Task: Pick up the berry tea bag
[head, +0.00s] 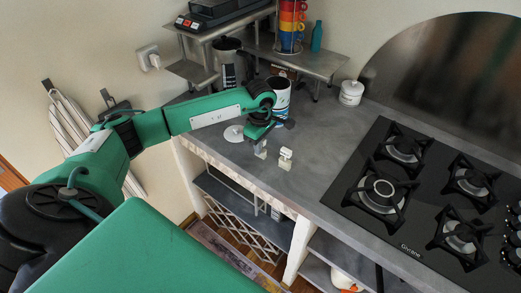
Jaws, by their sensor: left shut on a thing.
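My left gripper (263,139) reaches over the counter from the left and points down. It is shut on a small pale grey tea bag (261,149), low over the counter near its front edge. A second small tea bag, whitish with a cream top (286,158), stands on the counter just to the right, apart from the gripper. The labels are too small to read, so I cannot tell which one is berry. My right gripper is not in view.
A white saucer (233,134) lies left of the gripper. A metal shelf (315,62) overhangs the back. The gas hob (420,190) is at right, with bare counter (322,140) between.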

